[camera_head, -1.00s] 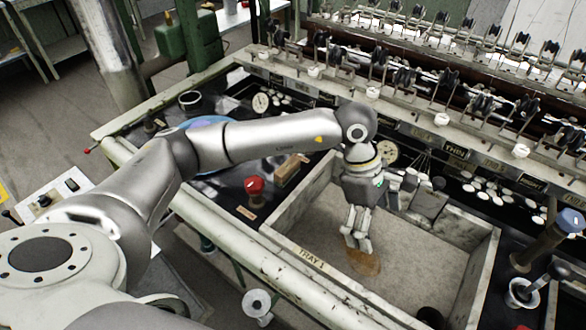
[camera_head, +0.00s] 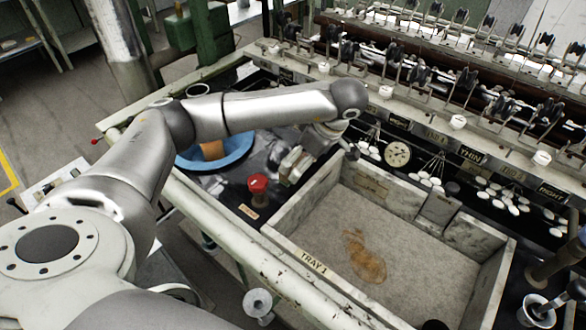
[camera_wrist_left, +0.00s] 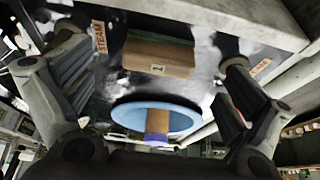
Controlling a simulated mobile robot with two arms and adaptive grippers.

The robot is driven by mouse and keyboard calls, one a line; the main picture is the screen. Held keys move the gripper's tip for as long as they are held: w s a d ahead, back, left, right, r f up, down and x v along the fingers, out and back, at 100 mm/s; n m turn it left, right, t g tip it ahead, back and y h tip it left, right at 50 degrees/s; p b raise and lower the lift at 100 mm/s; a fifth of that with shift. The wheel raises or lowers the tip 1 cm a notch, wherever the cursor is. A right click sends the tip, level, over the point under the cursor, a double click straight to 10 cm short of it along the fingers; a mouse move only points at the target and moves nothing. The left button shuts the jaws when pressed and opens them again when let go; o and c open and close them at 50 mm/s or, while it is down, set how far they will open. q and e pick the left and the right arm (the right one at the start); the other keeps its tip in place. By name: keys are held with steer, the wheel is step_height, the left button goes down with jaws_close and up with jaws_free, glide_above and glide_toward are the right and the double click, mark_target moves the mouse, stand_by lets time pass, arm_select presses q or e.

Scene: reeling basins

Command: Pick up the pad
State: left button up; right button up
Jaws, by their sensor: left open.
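A brown block marked "1" (camera_wrist_left: 158,56), which may be the pad, lies on the dark worktop in the left wrist view. It shows between the two spread fingers of my left gripper (camera_wrist_left: 166,50), with a gap on each side. In the head view my left gripper (camera_head: 293,163) is low over the worktop, just left of the tray, and hides most of the block. A flat brown patch (camera_head: 364,258) lies on the tray floor; I cannot tell what it is. My right gripper is not in view.
The walled tray marked "TRAY 1" (camera_head: 318,265) stands to the right. A red knob (camera_head: 258,184) sits close to the gripper. A blue basin (camera_head: 240,148) with an orange-brown cylinder (camera_head: 211,150) is to the left. Reeling machinery (camera_head: 430,60) runs along the back.

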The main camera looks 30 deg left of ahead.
arm_select(q)
steer(key=p+x, duration=0.1)
steer(key=x, duration=0.4)
steer(key=shift+a, duration=0.1)
steer(key=c, duration=1.1)
